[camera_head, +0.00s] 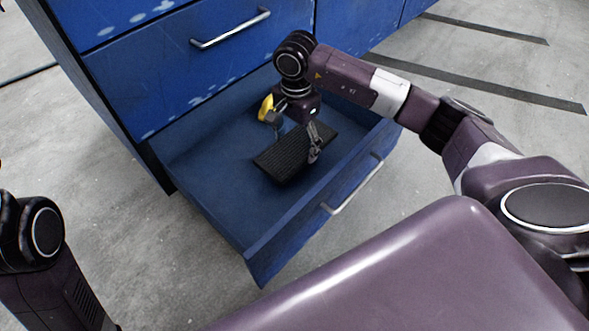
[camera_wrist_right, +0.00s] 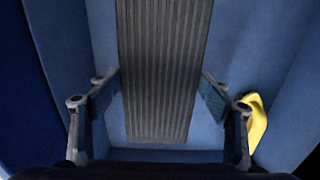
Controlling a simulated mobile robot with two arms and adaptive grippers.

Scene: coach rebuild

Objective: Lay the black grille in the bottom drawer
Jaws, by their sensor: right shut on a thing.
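The bottom drawer (camera_head: 210,170) of the blue cabinet is pulled open, and its bare blue floor shows. The black grille (camera_head: 270,160), a flat ribbed plate, is inside the drawer's walls in the head view. My right gripper (camera_head: 294,141) is over the drawer, shut on the grille, with one finger at each long side. In the right wrist view the grille (camera_wrist_right: 160,45) runs lengthwise between the two fingers. Whether it touches the drawer floor I cannot tell. My left arm shows at the left edge, but its gripper is out of view.
A yellow object (camera_head: 266,107) is in the drawer near its back, beside my right gripper; it also shows in the wrist view (camera_wrist_right: 254,122). A closed blue drawer with a metal handle (camera_head: 230,28) is above. The left part of the open drawer is clear.

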